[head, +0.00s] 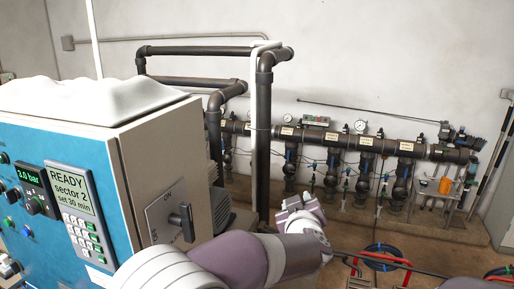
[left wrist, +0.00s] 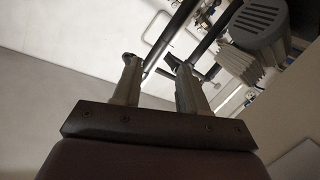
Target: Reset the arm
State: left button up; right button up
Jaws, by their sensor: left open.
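My left arm reaches in along the bottom of the head view, and its gripper (head: 304,205) is raised in front of the pipework, to the right of the control cabinet (head: 128,165). In the left wrist view the two fingers of this gripper (left wrist: 153,64) stand apart, with nothing between them. No object touches the fingertips there. The cabinet's side carries a grey switch plate with a dark handle (head: 182,221). My right gripper is not in view.
The cabinet display (head: 72,189) reads "READY sector 2 set 30 min". Dark upright pipes (head: 263,140) stand behind my gripper. A manifold (head: 340,138) with gauges and valves runs along the wall. A blue hose coil (head: 381,257) lies on the floor. A finned motor (left wrist: 262,28) shows in the wrist view.

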pick_arm(q)
jog(key=s+a+f+m+g+h+b, duration=0.1)
jog(key=s+a+f+m+g+b, duration=0.15)
jog(key=s+a+f+g, duration=0.65)
jog(key=s+f+m+h+b, duration=0.1)
jog(key=s+f+m+b, duration=0.2)
jog(key=f, duration=1.2)
jog(key=s+a+f+g+y+b, duration=0.1)
jog(key=s+a+f+g+b, duration=0.1)
jog(key=s+a+f, duration=0.3)
jog(key=s+a+f+g+y+b, duration=0.1)
jog(key=s+a+f+g+b, duration=0.2)
jog(key=s+a+f, duration=0.3)
jog(key=s+a+n+b, duration=0.1)
jog(key=s+a, duration=0.4)
jog(key=a, duration=0.2)
jog(key=shift+s+a+f+y+b, duration=0.2)
jog(key=shift+s+f+y+b, duration=0.05)
jog(key=shift+s+y+b, duration=0.15)
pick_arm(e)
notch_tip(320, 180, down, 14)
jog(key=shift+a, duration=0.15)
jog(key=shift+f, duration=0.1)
